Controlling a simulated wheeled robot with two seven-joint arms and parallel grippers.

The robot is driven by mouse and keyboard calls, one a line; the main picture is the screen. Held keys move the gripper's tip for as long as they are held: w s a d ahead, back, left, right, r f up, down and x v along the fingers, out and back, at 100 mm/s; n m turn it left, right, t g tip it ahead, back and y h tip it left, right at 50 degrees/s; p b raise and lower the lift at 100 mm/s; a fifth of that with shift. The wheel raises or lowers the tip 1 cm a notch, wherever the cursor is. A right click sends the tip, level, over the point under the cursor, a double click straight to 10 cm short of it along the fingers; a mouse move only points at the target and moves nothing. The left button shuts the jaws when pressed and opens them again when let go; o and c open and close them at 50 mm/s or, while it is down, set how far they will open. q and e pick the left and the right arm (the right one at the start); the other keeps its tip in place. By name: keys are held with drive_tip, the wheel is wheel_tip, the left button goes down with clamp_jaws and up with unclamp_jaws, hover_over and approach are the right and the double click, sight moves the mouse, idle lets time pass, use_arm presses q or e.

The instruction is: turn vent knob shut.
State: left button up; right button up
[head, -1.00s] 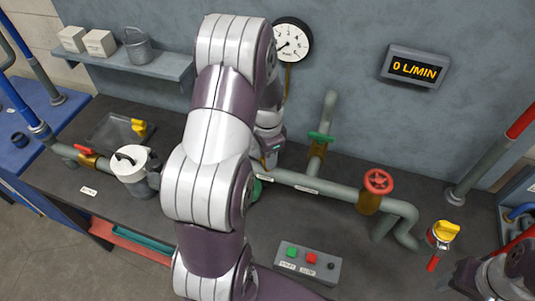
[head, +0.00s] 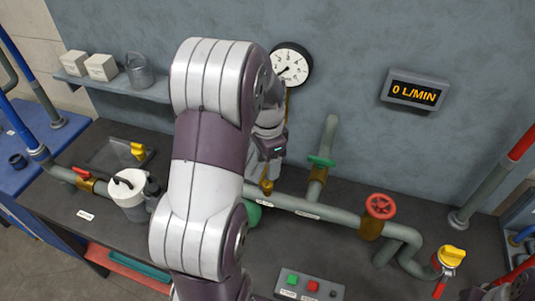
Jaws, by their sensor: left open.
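My left arm reaches down the middle of the head view. Its gripper (head: 268,175) is open, just above a small brass fitting (head: 267,188) on the grey pipe (head: 300,206). The fingertips are small and partly hidden, so I cannot tell whether they touch the fitting. I cannot tell for sure whether this fitting is the vent knob; no label is readable. My right gripper (head: 488,293) shows only in part at the bottom right corner, away from the fitting.
A green-handled valve (head: 321,161), a red handwheel (head: 380,206) and a yellow knob (head: 452,253) stand to the right. A gauge (head: 291,64) and a display reading 0 L/MIN (head: 415,91) are on the wall. A button box (head: 308,287) is in front, a white jug (head: 128,190) left.

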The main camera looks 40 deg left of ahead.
use_arm(q)
wheel_tip(320, 180, up, 6)
drive_tip(key=shift+f+p, duration=0.2)
drive_tip(key=shift+p, duration=0.25)
drive_tip(key=s+d+f+n+b, duration=0.1)
drive_tip(key=s+d+f+n, duration=0.1)
drive_tip(key=s+d+f, duration=0.2)
drive_tip(key=s+d+f+n+t+b, duration=0.1)
drive_tip(key=s+d+f, duration=0.4)
drive_tip(key=d, duration=0.5)
drive_tip(key=shift+d+f+n+b, duration=0.25)
drive_tip(key=shift+f+n+b, duration=0.2)
drive_tip(key=shift+n+b, duration=0.55)
drive_tip(key=shift+s+d, duration=0.1)
drive_tip(key=shift+s, duration=0.1)
